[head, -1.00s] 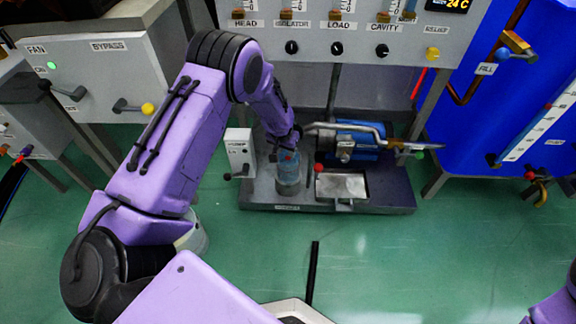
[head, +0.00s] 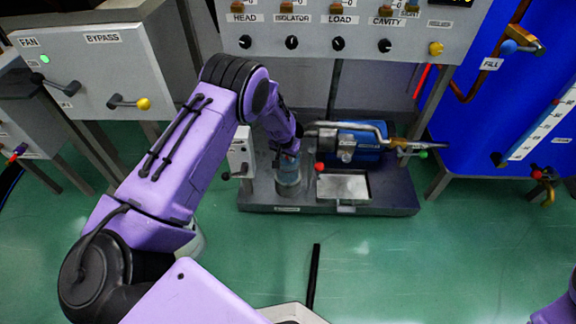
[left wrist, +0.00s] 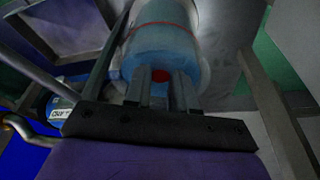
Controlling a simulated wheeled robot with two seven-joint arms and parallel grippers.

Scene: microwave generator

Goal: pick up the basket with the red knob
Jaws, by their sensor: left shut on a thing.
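The basket (head: 288,163) is a translucent blue cylinder above a grey cylindrical part on the metal base plate (head: 250,201). My left gripper (head: 290,148) is at its top, coming from above. In the left wrist view, my left gripper's two fingers (left wrist: 160,82) are shut on the red knob (left wrist: 160,75) of the basket (left wrist: 150,48), which has a thin red ring around it. The fingers hide part of the knob. I cannot tell whether the basket is raised clear of the grey part. My right gripper is out of view.
A blue pump (head: 360,139) with a metal pipe lies right of the basket. A red-ball handle (head: 319,167) and a shallow metal tray (head: 343,187) are close beside it. A white box (head: 240,153) stands to its left.

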